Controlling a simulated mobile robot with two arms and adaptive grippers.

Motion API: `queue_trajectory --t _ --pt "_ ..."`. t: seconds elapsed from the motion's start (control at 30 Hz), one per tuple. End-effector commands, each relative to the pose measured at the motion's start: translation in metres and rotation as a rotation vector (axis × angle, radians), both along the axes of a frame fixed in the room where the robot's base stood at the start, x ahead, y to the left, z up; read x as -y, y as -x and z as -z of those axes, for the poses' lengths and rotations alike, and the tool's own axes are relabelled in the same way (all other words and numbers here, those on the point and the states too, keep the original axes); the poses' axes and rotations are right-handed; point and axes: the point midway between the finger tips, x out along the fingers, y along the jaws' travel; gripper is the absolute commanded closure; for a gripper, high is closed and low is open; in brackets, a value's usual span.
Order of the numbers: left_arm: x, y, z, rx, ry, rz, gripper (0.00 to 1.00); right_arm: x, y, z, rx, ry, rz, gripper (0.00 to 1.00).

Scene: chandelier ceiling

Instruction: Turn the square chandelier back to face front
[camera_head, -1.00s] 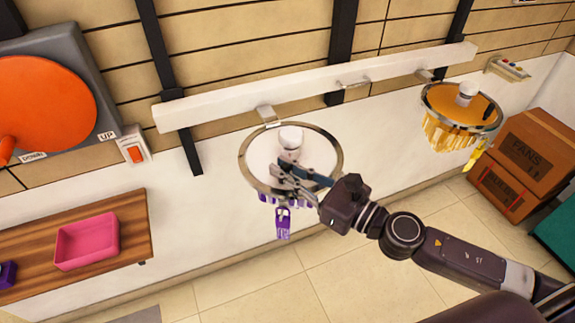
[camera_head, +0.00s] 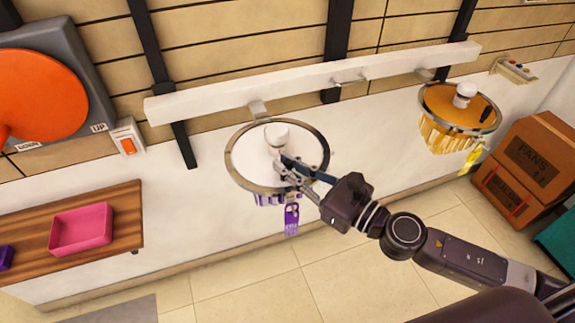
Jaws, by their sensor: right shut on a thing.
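A chandelier with a round metal rim and white top (camera_head: 250,160) hangs from the pale wall rail; no square outline shows. A white cap (camera_head: 276,132) stands on its top. Purple pendants hang below, and a purple tag (camera_head: 291,219) hangs at its front right side. My right gripper (camera_head: 282,165) reaches in from the right over the top and is shut on part of this chandelier near its middle; the exact grip point is hard to see. A second, amber chandelier (camera_head: 455,103) with a yellow tag (camera_head: 474,157) hangs farther right. My left gripper is out of view.
The pale rail (camera_head: 320,82) runs along the wall, with an empty hook (camera_head: 348,77) between the chandeliers. A wooden shelf (camera_head: 120,205) with a pink tray (camera_head: 80,229) is at left. Boxes (camera_head: 535,150) stand at right. The tiled floor below is clear.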

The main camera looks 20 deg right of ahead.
Motion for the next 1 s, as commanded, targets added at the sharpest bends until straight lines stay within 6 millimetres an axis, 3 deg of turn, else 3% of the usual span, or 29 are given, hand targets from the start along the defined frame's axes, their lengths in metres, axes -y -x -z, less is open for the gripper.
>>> queue_trajectory --t 0.83,0.87,1.0 --pt "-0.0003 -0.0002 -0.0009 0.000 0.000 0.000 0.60 0.0007 -0.0018 -0.0019 0.005 0.000 0.002 1.00" --pt "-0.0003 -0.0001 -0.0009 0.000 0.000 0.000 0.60 0.0007 -0.0018 -0.0019 0.005 0.000 0.002 0.87" --pt "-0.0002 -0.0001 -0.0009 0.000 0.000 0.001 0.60 0.0003 -0.0015 -0.0015 0.004 0.001 0.001 0.72"
